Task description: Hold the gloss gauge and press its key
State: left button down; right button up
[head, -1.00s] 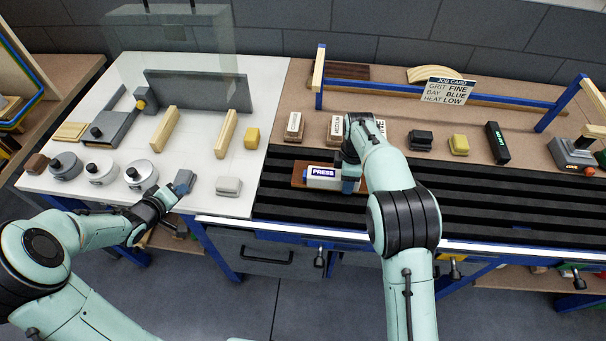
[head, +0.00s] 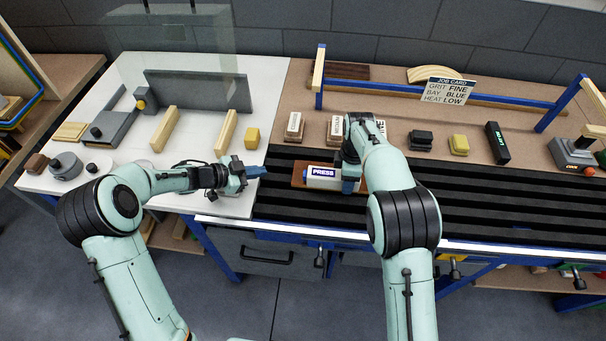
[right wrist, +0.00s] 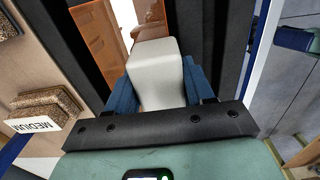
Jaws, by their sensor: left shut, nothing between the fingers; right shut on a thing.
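The gloss gauge (head: 322,173) is a pale block with a blue PRESS label. It lies over a brown board (head: 298,181) on the black slatted bed. My right gripper (head: 350,186) is shut on its right end. In the right wrist view, the gauge's pale body (right wrist: 155,75) sits between the blue fingers of my right gripper (right wrist: 157,88). My left gripper (head: 258,172) is shut and empty, its blue fingertips pointing right at the gauge's left end with a gap between them. I cannot make out a separate key on the gauge.
A job card (head: 447,90) hangs on the blue-and-wood frame behind. Labelled sanding blocks (head: 294,126) stand behind the gauge. The black slatted bed (head: 480,206) is clear to the right.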

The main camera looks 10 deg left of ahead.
aim_at(295, 182)
pick_arm(q)
jog(key=shift+d, duration=0.1)
jog(key=shift+d, duration=4.3)
jog(key=shift+d, duration=0.4)
jog(key=shift+d, duration=0.7)
pick_arm(e)
jog(key=shift+a, duration=0.1)
pick_arm(q)
jog(key=shift+a, duration=1.1)
jog(key=shift+a, duration=0.15)
